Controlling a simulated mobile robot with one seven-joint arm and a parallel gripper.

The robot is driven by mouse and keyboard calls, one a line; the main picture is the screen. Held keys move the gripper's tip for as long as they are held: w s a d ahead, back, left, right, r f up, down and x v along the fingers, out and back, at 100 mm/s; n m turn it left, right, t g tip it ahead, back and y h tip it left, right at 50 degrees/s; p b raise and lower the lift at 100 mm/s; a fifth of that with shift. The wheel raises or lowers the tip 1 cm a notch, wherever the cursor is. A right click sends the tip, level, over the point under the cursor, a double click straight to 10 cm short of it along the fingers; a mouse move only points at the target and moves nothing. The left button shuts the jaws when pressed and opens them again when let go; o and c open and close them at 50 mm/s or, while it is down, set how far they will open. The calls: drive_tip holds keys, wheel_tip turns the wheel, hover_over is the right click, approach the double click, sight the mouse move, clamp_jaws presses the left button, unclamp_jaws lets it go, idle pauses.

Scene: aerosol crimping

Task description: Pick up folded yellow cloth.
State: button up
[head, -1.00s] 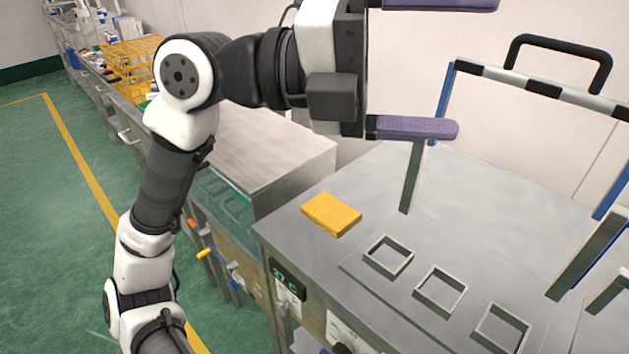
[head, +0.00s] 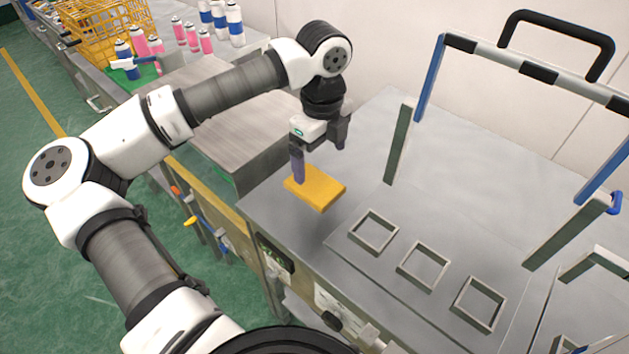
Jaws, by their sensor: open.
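The folded yellow cloth (head: 318,188) lies flat on the grey metal worktop, near its left front edge. My gripper (head: 318,160) points down just above the cloth. One purple finger shows at the cloth's left back part, overlapping it in the picture. The gripper is open and nothing shows between the fingers. I cannot tell whether the visible finger touches the cloth.
Several square metal frames (head: 398,262) are fixed on the worktop (head: 300,235) to the right. A barred guard with a black handle (head: 560,40) rises behind them. At the upper left are spray cans (head: 192,36) and a yellow wire basket (head: 100,30). The worktop behind the cloth is clear.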

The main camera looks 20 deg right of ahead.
sight(319, 186)
drive_tip(key=shift+f, duration=0.8)
drive_tip(key=shift+s+a+f+p, duration=0.1)
drive_tip(key=shift+s+f+p, duration=0.05)
drive_tip(key=shift+f+p, duration=0.4)
wheel_tip(319, 186, down, 4)
drive_tip(key=shift+s+a+f+p, duration=0.1)
drive_tip(key=shift+s+f+p, duration=0.05)
drive_tip(key=shift+p, duration=0.5)
drive_tip(key=c, duration=1.1)
drive_tip(key=shift+o, duration=0.2)
